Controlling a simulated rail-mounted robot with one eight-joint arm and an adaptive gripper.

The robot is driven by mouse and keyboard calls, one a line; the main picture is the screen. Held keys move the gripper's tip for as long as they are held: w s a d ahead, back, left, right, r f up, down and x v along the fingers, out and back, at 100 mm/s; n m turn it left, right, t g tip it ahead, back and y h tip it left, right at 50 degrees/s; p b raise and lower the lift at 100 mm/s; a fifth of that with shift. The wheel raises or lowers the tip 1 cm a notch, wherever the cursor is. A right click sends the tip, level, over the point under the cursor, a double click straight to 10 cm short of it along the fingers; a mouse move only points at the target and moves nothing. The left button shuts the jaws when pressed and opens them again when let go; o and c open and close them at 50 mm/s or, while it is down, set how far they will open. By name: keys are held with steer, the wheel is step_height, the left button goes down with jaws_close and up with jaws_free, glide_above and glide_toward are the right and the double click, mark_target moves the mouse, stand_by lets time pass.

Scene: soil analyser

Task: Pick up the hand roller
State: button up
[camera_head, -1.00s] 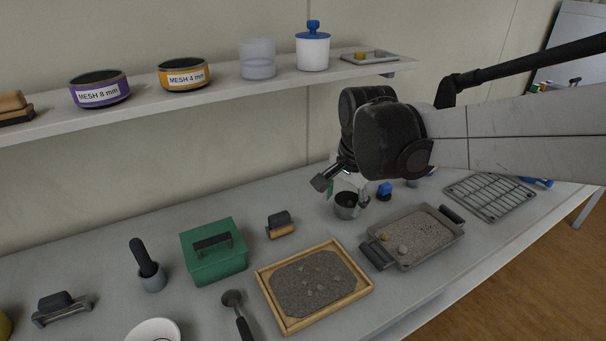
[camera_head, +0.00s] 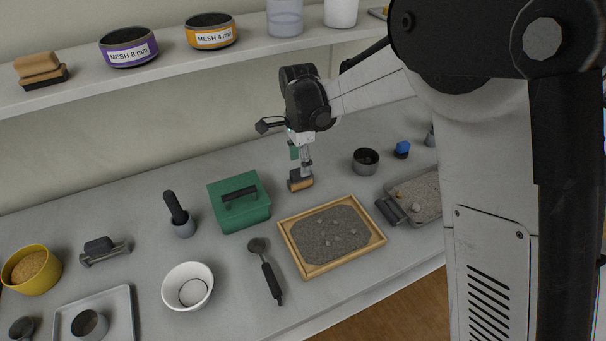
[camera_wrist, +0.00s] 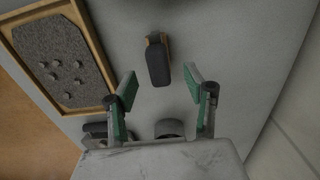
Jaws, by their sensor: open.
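In the wrist view my gripper (camera_wrist: 161,82) is open and empty; the grip lies ahead, roughly between the green-padded fingers. Whether they touch it I cannot tell.
A green box (camera_head: 240,203) stands left, the wood-framed soil tray (camera_head: 290,247) in front, a dark cup (camera_head: 365,162) right. Another dark-gripped metal tool (camera_head: 104,250) lies far left. The shelf (camera_head: 170,70) runs behind. Bench around the roller is clear.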

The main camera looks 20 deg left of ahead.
mark_target(300, 179)
steer(key=shift+d+f+p, duration=0.1)
steer(key=shift+f+p, duration=0.25)
steer(key=shift+f, duration=3.1)
jaws_close()
